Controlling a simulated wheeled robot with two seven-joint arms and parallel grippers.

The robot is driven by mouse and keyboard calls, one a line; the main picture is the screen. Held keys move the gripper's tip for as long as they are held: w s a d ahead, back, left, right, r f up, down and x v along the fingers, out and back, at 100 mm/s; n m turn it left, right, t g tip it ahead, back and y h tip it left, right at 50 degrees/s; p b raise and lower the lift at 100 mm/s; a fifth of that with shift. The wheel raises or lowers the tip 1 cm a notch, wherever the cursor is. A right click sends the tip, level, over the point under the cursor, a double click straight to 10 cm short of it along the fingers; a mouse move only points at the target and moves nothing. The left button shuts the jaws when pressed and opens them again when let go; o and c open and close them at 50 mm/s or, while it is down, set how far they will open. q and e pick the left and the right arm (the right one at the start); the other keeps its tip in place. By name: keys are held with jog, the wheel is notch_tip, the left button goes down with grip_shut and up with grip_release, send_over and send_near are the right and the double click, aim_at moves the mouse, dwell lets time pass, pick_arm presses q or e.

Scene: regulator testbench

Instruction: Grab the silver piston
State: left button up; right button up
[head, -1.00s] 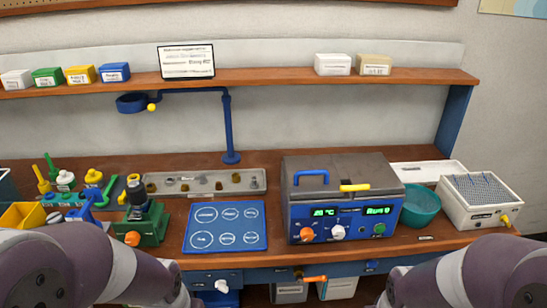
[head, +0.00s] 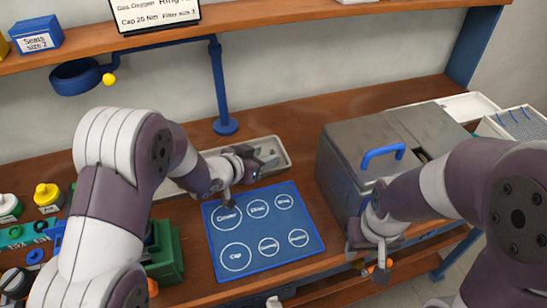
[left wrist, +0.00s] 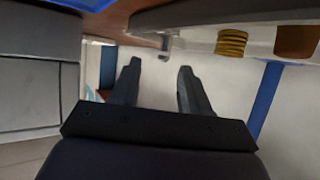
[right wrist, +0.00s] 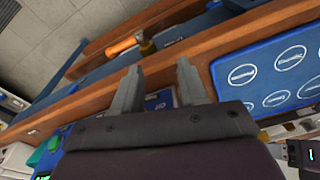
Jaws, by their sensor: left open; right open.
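I cannot make out the silver piston with certainty in any view. The long grey parts tray (head: 284,160) lies at the back of the bench, partly hidden by my left arm. In the left wrist view the tray (left wrist: 196,22) shows at the top with a brass ribbed part (left wrist: 231,43) and a brown part (left wrist: 296,40). A small grey piece (left wrist: 165,44) shows by its end, unclear. My left gripper (head: 268,163) is open and empty, over or close to the tray's right part. My right gripper (head: 379,268) is open and empty, in front of the grey-topped machine.
A blue mat (head: 265,232) with white circles lies in front of the tray. The grey-topped machine (head: 362,140) with a blue handle stands to the right. A blue post (head: 222,90) rises behind the tray. A green fixture (head: 165,258) stands left of the mat.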

aim_at(271, 152)
pick_arm(q)
jog(key=x, duration=0.3)
jog(key=shift+w+a+f, duration=0.1)
jog(key=shift+w+f, duration=0.1)
jog(key=shift+w, duration=0.1)
jog(key=shift+s, duration=0.15)
grip_shut()
pick_arm(e)
jog(key=shift+s+a+r, duration=0.2)
jog(key=shift+a, duration=0.2)
